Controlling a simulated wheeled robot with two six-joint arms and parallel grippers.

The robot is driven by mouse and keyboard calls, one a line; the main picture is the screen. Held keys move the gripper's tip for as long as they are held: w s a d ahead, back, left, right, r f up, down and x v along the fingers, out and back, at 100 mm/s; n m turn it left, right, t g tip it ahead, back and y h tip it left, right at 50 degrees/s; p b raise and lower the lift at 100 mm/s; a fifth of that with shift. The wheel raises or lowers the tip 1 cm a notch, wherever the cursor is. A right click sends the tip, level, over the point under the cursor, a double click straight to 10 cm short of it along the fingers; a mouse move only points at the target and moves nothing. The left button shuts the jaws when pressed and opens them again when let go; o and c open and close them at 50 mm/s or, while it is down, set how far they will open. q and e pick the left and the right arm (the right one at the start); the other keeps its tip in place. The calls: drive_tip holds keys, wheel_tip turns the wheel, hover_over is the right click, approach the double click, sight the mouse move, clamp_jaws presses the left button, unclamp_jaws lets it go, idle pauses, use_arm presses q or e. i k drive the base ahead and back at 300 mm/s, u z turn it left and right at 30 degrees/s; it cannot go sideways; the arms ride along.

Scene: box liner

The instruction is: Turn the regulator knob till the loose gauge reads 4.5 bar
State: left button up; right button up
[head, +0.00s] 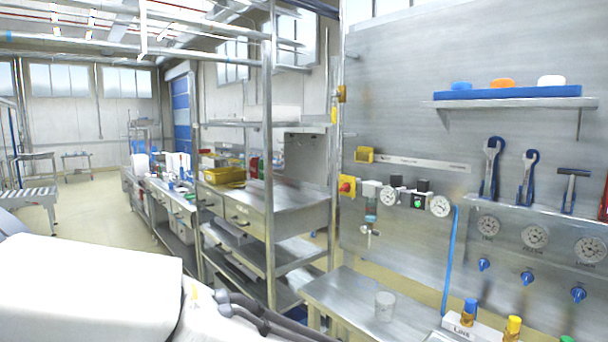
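On the steel wall panel is an air unit with a yellow and red switch (347,187), a filter body (371,207), a left round gauge (389,196) and a right round gauge (440,206). Between the gauges are dark-topped blocks (423,186), one with a green front. I cannot tell which part is the regulator knob. Further right, a plate carries three larger dials (535,236) above blue valve knobs (527,278). I cannot tell which gauge is the loose one, and the readings are too small to make out. Neither gripper shows; white and dark parts at lower left seem mine.
A steel bench (345,300) below the panel holds a clear cup (384,306) and a block marked "LINE" (473,329) with blue and yellow fittings. A blue hose (449,262) hangs down. Wrenches (491,170) hang under a shelf (515,102). Shelving (270,215) stands left.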

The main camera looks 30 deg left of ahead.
sight(395, 180)
drive_tip(key=u, duration=1.75)
drive_tip(key=i, duration=3.35)
drive_tip(key=z, duration=3)
